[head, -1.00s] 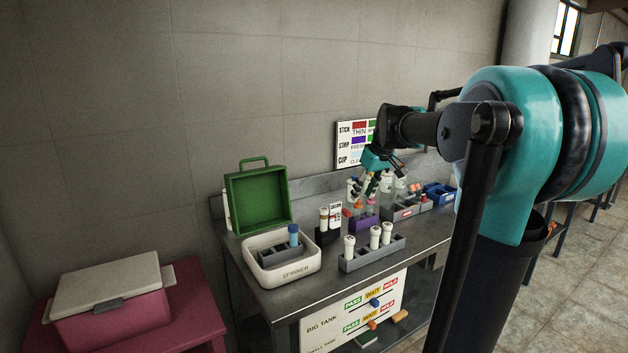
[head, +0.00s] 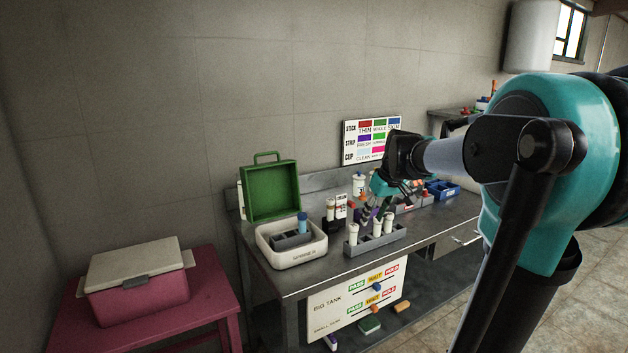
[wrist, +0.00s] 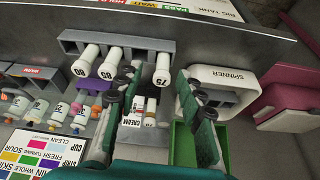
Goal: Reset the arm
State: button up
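My gripper (head: 378,196) hangs over the steel bench (head: 300,280), behind the grey rack in the head view. In the wrist view its two fingers (wrist: 159,80) are spread apart with nothing gripped between them. The grey rack (wrist: 120,45), with white vials marked 80, 85 and 75, lies beyond the fingertips. A small dark rack with a vial labelled CREAM (wrist: 132,112) shows in the gap below. The purple rack (head: 366,216) is partly hidden by the gripper and vials.
The white spinner (head: 292,250) and an open green case (head: 270,190) stand at the bench's left. A pink cooler (head: 138,282) sits on a red table. A colour chart (head: 371,140) stands against the wall behind the gripper. The air above the spinner is clear.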

jog(key=s+d+f+m+h, duration=0.1)
jog(key=s+f+m, duration=0.3)
jog(key=s+f, duration=1.7)
jog(key=shift+s+d+m+h, duration=0.3)
jog(key=shift+s+m+h, duration=0.1)
jog(key=shift+s, duration=0.65)
